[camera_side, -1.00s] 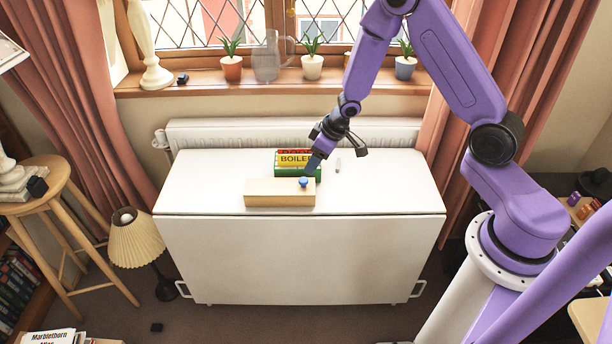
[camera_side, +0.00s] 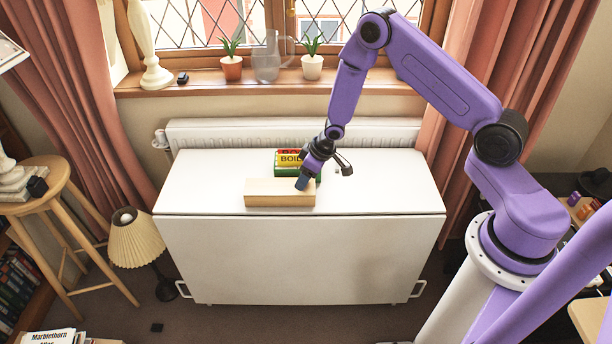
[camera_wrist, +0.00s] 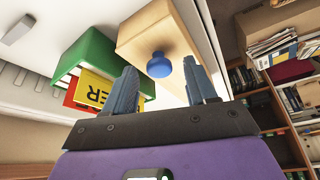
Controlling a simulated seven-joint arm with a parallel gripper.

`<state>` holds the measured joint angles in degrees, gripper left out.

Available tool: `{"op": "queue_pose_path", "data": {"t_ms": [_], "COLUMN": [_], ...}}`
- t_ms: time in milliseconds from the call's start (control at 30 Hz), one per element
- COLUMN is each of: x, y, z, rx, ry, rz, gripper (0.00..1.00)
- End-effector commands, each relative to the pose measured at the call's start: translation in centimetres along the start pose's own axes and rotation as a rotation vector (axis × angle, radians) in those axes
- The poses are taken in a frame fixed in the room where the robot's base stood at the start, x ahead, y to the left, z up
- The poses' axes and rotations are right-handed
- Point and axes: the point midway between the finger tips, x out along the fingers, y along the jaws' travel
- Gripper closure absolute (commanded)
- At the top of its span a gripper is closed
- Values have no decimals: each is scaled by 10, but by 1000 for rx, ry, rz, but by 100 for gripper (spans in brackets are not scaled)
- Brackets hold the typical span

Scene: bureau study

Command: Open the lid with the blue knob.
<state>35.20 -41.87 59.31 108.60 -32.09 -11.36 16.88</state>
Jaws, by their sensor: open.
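A long light-wood box (camera_side: 270,193) lies on the white table, and it also shows in the wrist view (camera_wrist: 150,38). Its blue knob (camera_wrist: 159,65) stands on the top face near the right end. In the side view my gripper (camera_side: 302,184) hides the knob. My gripper also shows in the wrist view (camera_wrist: 165,88), open, with a finger on either side of the knob in the picture. The knob appears a little beyond the fingertips, and I cannot tell whether it is between them. The lid's seam cannot be made out.
Green, yellow and red books (camera_side: 289,160) lie just behind the box, close to my gripper; the green book (camera_wrist: 92,52) is left of the fingers in the wrist view. A radiator (camera_side: 230,133) stands behind.

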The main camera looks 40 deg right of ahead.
Motion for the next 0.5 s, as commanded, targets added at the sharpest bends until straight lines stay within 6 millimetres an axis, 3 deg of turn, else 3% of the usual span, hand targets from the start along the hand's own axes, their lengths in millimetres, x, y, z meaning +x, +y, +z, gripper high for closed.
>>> {"op": "queue_pose_path", "data": {"t_ms": [33, 200, 367, 500], "x": [0, 0, -1, -8], "y": [0, 0, 1, 10], "z": [0, 0, 2, 21], "rx": [0, 0, 1, 6], "ry": [0, 0, -2, -5], "rz": [0, 0, 0, -1], "gripper": [50, 100, 100, 100]}}
